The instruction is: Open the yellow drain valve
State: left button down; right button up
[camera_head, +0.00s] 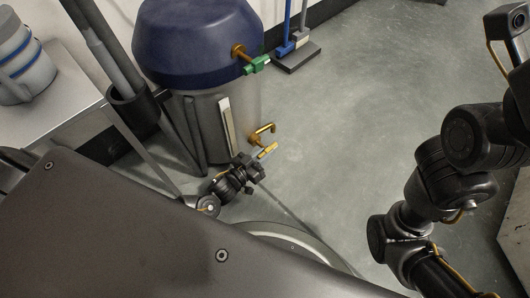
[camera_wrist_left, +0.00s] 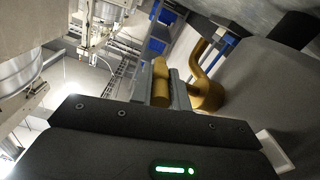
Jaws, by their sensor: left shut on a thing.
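The yellow drain valve is low on the side of a grey tank (camera_head: 205,120) with a dark blue lid. Its brass pipe (camera_head: 262,131) sticks out to the right, and its yellow lever (camera_head: 268,150) shows just below that. My left gripper (camera_head: 259,160) is at the lever, low beside the tank. In the left wrist view my left gripper (camera_wrist_left: 170,88) is shut on the yellow lever (camera_wrist_left: 160,82), and the curved brass pipe (camera_wrist_left: 205,92) is right beside it. The fingers partly hide the lever. My right arm shows at the right, but its gripper does not.
A second valve with a green handle (camera_head: 257,64) sits higher on the tank. A blue broom and a grey dustpan (camera_head: 297,55) stand behind it by the wall. A bench (camera_head: 60,85) with a grey container (camera_head: 24,65) is at the left. The floor (camera_head: 355,110) right of the tank is clear.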

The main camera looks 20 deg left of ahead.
pick_arm(q)
jog(key=f+t+b, duration=0.1)
jog(key=b, duration=0.1)
jog(key=shift+b, duration=0.35)
jog(key=shift+f+t+h+b, duration=0.1)
jog(key=shift+t+h+b, duration=0.25)
jog(key=shift+b, duration=0.25)
jog(key=shift+r+t+b, duration=0.25)
jog(key=shift+t+b, duration=0.1)
jog(key=shift+b, duration=0.25)
jog(key=shift+r, duration=0.15)
jog(key=c, duration=1.3)
grip_release()
jog(key=shift+c, duration=0.2)
